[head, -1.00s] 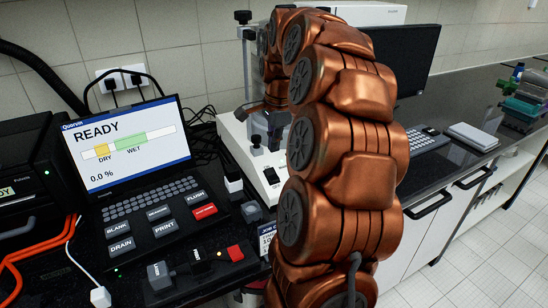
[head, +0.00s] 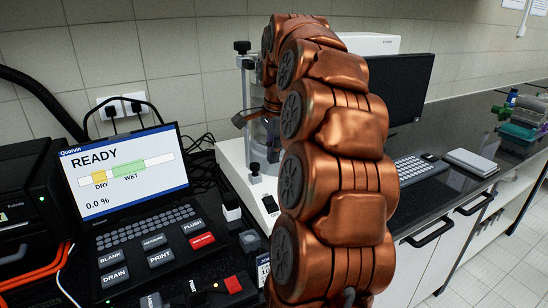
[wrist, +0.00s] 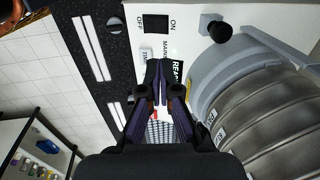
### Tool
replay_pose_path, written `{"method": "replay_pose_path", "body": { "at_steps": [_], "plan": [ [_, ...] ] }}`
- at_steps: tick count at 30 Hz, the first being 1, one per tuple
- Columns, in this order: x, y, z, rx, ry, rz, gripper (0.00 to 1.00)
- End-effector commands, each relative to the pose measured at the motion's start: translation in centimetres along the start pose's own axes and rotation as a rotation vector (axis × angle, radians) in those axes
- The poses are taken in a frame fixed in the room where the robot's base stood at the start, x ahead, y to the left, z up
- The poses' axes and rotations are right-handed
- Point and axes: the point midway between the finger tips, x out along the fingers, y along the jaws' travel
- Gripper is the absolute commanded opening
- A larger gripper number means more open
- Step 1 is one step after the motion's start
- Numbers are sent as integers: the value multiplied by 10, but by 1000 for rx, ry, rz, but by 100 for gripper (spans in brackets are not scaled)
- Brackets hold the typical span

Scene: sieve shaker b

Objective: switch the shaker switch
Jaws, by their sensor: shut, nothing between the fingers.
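The shaker switch (wrist: 155,23) is a dark rocker on a white panel, with ON and OFF printed beside it, at the top of the wrist view. In the head view it shows as a small dark patch (head: 270,204) on the white shaker base (head: 236,170), just left of my arm. My gripper (wrist: 157,62) is shut and empty. Its fingertips point toward the switch and appear just below it in the wrist view; I cannot tell whether they touch the panel. In the head view my arm hides much of the shaker, and the fingertips are not clearly seen.
A grey ribbed cylinder (wrist: 265,110) and a dark knob (wrist: 219,31) stand right of my fingers. A laptop-like console (head: 125,175) reading READY is left of the shaker. A keyboard (head: 418,168) and dark monitor (head: 398,88) are right of my arm.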

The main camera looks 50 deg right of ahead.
Motion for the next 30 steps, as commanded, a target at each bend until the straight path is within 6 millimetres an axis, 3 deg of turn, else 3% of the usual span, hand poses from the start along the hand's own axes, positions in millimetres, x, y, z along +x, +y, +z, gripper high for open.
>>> {"method": "replay_pose_path", "body": {
  "at_steps": [8,30],
  "plan": [
    [0,0,0,-173,0,7,0],
    [1,3,3,-1232,-27,40,0]
  ]
}}
